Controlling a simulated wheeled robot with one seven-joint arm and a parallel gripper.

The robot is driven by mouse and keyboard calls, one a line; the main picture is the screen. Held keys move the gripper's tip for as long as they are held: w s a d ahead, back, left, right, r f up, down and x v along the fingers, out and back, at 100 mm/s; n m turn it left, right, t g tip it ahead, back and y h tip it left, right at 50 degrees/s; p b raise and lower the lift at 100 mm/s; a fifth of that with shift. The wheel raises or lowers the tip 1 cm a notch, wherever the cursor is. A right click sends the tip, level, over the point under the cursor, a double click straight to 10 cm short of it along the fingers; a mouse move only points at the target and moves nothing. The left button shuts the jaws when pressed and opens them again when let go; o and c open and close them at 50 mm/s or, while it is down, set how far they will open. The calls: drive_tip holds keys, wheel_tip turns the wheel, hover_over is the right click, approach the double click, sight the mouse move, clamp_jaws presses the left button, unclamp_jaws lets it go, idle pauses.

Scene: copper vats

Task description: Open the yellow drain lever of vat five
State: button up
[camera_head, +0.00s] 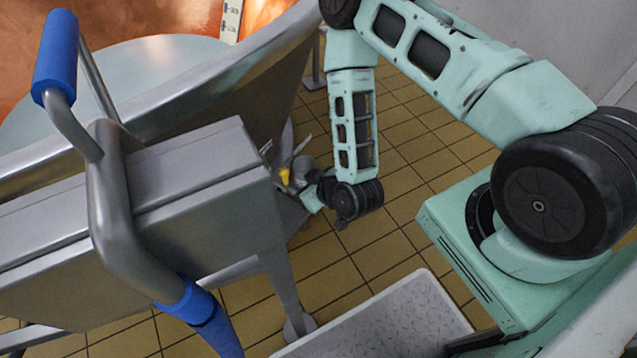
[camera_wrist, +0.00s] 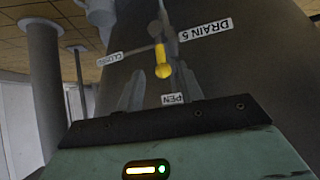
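The yellow drain lever (camera_wrist: 163,70) of vat five shows in the wrist view below a small grey fitting on the grey vat wall. Its yellow end lies between my fingers as seen there and points down toward a partly hidden label reading "PEN" (camera_wrist: 172,99). A "DRAIN 5" label (camera_wrist: 205,30) is upside down to the upper right, and a "CLOSED" label (camera_wrist: 109,57) is at left. My gripper (camera_wrist: 160,85) is open, one finger on each side of the lever; contact cannot be told. In the head view a yellow bit of the lever (camera_head: 284,176) shows beside my gripper (camera_head: 291,142).
A grey metal box (camera_head: 190,170) and a bent pipe with blue grips (camera_head: 120,220) stand at left in the head view. A metal leg (camera_head: 280,285) and a tread-plate step (camera_head: 385,325) are below. Tiled floor (camera_head: 400,150) is clear right of my forearm.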

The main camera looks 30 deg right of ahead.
drive_tip(key=v, duration=0.7)
drive_tip(key=shift+p, duration=0.4)
